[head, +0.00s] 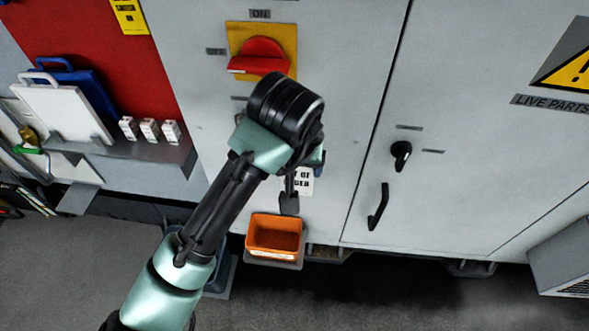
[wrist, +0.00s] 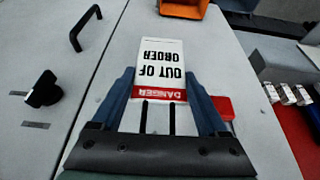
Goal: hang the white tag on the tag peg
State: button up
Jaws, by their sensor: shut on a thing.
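The white tag (wrist: 158,62) has a red DANGER band and black OUT OF ORDER lettering, which reads upside down in the wrist view. My gripper (wrist: 160,76) is shut on it, with the red-band end between the fingers. In the head view a printed part of the tag (head: 304,183) shows beside my gripper (head: 290,200), in front of the grey cabinet door and above an orange bin. I cannot make out the tag peg in either view; my wrist and forearm cover part of the door below the switch.
A red rotary switch (head: 262,56) on a yellow plate sits above my wrist. The orange bin (head: 274,252) is below my gripper. A black door handle (head: 378,206) and black knob (head: 401,150) are to the right. A metal shelf (head: 130,150) with cases and small white blocks juts out at left.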

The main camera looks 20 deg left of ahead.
jog(key=w+a+f+b, duration=0.1)
jog(key=w, duration=0.5)
jog(key=shift+w+a+f, duration=0.2)
jog(key=shift+w+a, duration=0.1)
jog(key=shift+a, duration=0.05)
dwell(0.4)
dwell(0.6)
jog(key=o, duration=1.4)
